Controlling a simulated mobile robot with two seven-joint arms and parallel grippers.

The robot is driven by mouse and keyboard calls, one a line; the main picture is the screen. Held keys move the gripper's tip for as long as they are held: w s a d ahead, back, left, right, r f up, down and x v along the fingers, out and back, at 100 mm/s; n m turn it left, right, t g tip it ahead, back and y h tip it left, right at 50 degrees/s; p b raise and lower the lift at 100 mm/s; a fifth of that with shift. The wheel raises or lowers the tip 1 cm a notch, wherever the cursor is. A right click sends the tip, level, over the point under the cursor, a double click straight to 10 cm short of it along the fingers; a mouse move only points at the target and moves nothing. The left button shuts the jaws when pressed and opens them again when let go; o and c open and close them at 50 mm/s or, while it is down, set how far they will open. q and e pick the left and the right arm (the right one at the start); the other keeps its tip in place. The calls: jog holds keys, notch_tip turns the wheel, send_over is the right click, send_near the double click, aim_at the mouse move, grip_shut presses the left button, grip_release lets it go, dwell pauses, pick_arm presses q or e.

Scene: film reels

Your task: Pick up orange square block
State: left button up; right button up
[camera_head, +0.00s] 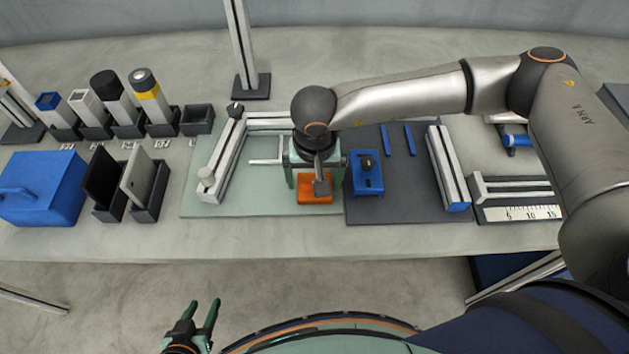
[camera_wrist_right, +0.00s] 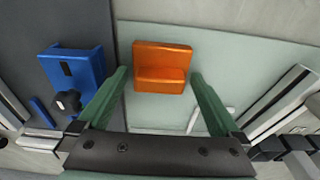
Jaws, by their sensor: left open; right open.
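The orange block (camera_head: 315,196) sits on the pale green mat (camera_head: 235,208) near its front right edge. In the right wrist view the orange block (camera_wrist_right: 161,60) has a stepped shape with a raised ridge. My right gripper (camera_head: 314,180) is open above it, its green fingers pointing down. In the wrist view the fingertips (camera_wrist_right: 160,75) lie to either side of the block, with gaps visible. The wrist partly hides the block in the head view. My left gripper (camera_head: 205,312) is open and empty, low in front of the table.
A blue block with a dark knob (camera_head: 366,182) stands right of the orange one on a dark mat (camera_head: 405,208). A blue box (camera_head: 40,190) and dark holders (camera_head: 145,200) stand at left.

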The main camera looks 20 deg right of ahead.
jog(key=shift+f, duration=0.4)
jog(key=shift+c, duration=0.2)
jog(key=c, duration=1.4)
